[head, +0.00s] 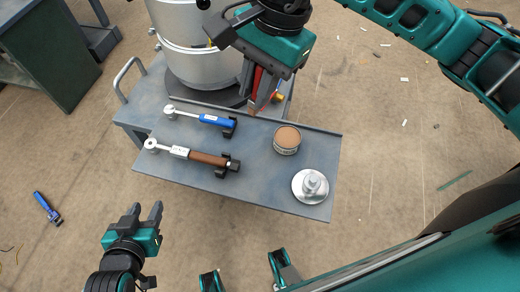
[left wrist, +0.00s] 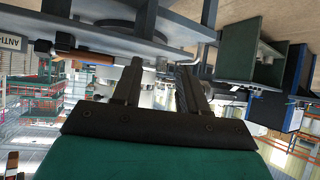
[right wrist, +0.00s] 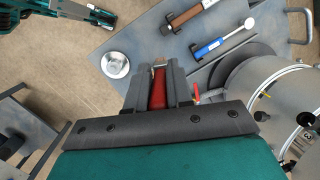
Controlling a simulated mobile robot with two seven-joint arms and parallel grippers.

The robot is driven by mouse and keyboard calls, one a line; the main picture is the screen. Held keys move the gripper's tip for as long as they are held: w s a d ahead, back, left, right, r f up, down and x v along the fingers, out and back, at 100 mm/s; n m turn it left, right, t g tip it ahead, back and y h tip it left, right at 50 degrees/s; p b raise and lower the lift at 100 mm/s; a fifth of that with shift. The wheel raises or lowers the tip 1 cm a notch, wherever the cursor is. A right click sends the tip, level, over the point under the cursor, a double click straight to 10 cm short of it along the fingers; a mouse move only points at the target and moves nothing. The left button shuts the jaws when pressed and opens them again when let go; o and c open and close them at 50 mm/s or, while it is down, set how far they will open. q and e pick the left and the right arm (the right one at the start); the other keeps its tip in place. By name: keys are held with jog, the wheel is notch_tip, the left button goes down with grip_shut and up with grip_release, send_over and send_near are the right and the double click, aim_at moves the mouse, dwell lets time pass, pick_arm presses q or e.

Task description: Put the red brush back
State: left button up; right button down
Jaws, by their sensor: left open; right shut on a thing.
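The red brush (head: 258,80) is in my right gripper (head: 262,92), above the cart's top beside the large metal cylinder. It points down, partly hidden by the fingers in the head view. In the right wrist view the red brush (right wrist: 158,92) sits between the closed fingers (right wrist: 158,88). A round tin (head: 287,140) with a brown top stands on the cart, to the right of and below the brush in the head view. My left gripper (head: 147,212) is open and empty, off the cart's front left side; its spread fingers also show in the left wrist view (left wrist: 160,85).
The blue-grey cart top (head: 255,185) carries a blue-handled wrench (head: 215,120), a brown-handled wrench (head: 205,158) and a silver knobbed disc (head: 311,185). The large metal cylinder (head: 190,45) stands at the back. A blue tool (head: 45,205) lies on the floor at left.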

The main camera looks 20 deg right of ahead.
jog(key=s+f+n+b, duration=0.1)
jog(key=f, duration=0.6)
jog(key=s+a+f+n+g+h+b, duration=0.1)
jog(key=s+f, duration=0.1)
jog(key=f, duration=0.6)
jog(key=s+f+n+b, duration=0.1)
jog(key=f+n, duration=0.1)
jog(key=f, duration=0.6)
jog(key=shift+s+a+g+h, duration=0.25)
jog(key=shift+a+g+h, duration=0.05)
jog(key=shift+a+h, duration=0.1)
pick_arm(q)
jog(key=shift+w+d+f, duration=0.2)
jog(key=shift+d+f, duration=0.15)
jog(key=shift+f, duration=0.25)
jog(key=shift+w+d+f, duration=0.2)
jog(key=shift+d+f, duration=0.1)
jog(key=shift+f, duration=0.25)
pick_arm(e)
jog(key=shift+f, duration=0.2)
pick_arm(q)
jog(key=shift+f+b, duration=0.1)
jog(key=shift+b, duration=0.25)
pick_arm(e)
jog(key=shift+f, duration=0.1)
jog(key=c, duration=1.4)
grip_release()
jog(key=shift+f, duration=0.1)
jog(key=shift+c, duration=0.2)
jog(key=o, duration=0.4)
